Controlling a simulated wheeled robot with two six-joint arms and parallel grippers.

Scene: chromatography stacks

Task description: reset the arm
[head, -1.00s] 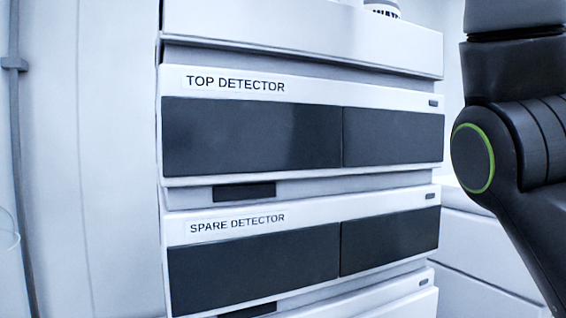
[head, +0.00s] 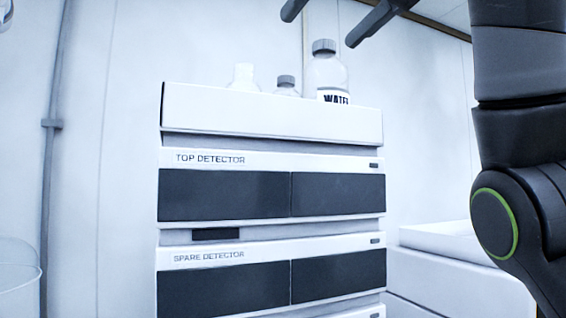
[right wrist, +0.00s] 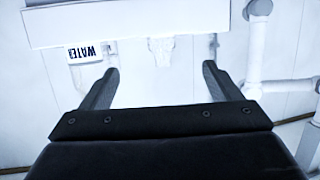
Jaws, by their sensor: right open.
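My right arm (head: 520,130) comes down the right side of the head view, and my right gripper (head: 322,25) shows at the top edge with two dark fingers apart. In the right wrist view the gripper (right wrist: 160,69) is open with nothing between its fingers. The stack's white top tray (head: 270,113) holds a water bottle (head: 326,75) with a grey cap, a smaller capped bottle (head: 286,86) and a clear bottle (head: 243,77). In the head picture the fingers are above these bottles, apart from them. My left gripper is in neither view.
Below the tray are the top detector (head: 225,194) and the spare detector (head: 225,287), both with dark fronts. A low white unit (head: 450,240) stands to the right. A clear container (head: 18,280) is at the left edge. A pipe (head: 50,180) runs up the left wall.

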